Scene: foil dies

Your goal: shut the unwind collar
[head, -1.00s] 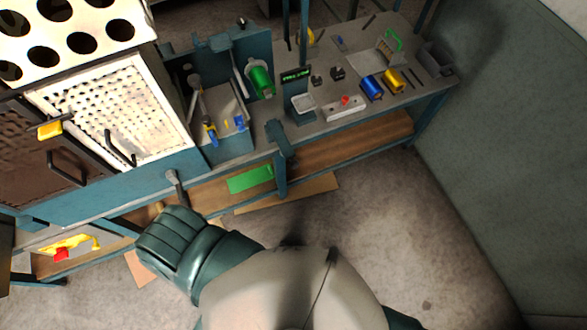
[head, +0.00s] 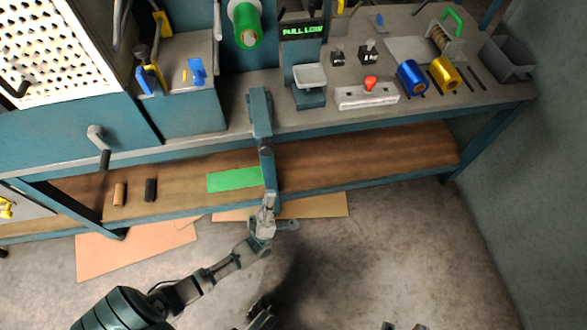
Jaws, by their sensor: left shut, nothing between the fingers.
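The green foil roll (head: 246,24) sits on its spindle at the top of the head view, with a pale core end cut by the frame's top edge. A separate unwind collar cannot be made out for sure there. My left gripper (head: 268,203) is shut and empty. It is in front of the bench's lower shelf, below the dark-tipped teal lever (head: 261,112) at the bench front, and well below the green roll. Whether it touches the lever's lower end cannot be told.
The bench top holds a small scale (head: 309,78), a white box with a red knob (head: 370,93), a blue roll (head: 411,77), a gold roll (head: 444,74) and a grey bin (head: 507,58). A crank handle (head: 98,142) juts from the front.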

